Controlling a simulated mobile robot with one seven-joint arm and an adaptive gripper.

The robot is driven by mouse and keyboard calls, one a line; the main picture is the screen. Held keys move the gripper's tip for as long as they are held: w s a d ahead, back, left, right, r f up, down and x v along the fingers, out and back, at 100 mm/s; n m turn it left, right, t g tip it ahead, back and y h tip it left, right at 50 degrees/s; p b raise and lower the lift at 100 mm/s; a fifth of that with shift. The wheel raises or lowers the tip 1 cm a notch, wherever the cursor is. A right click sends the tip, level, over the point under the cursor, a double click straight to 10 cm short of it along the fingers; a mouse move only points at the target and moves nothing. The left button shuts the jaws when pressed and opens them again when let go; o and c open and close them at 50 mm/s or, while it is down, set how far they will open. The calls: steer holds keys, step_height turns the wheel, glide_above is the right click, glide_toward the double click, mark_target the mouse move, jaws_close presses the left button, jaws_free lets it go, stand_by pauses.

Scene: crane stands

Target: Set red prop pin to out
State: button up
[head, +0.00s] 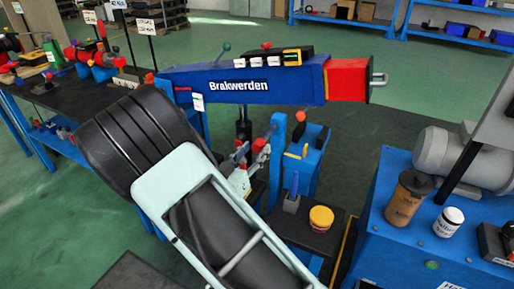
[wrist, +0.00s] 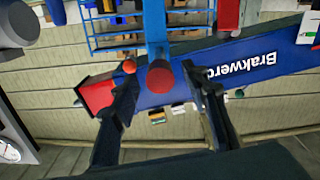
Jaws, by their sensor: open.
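In the wrist view my gripper (wrist: 160,73) is open, with its two dark fingers apart and nothing held between them. A red round end (wrist: 160,78) on a blue post shows between the fingertips; it may be the red prop pin, but I cannot tell for sure. Whether the fingers touch it is unclear. A smaller red ball (wrist: 129,66) shows beside the left fingertip. In the head view small red parts (head: 259,145) sit beside a blue post (head: 277,158) below the boom. My arm covers much of that area, and my gripper is not clearly visible there.
The blue Brakwerden boom (head: 240,85) with a red end (head: 347,79) stretches above the post. A dark stand holds a yellow-orange tub (head: 321,218). At right a blue bench (head: 385,235) carries a brown bottle (head: 408,200), a white jar (head: 447,222) and a grey motor.

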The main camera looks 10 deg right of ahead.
steer(key=v, duration=1)
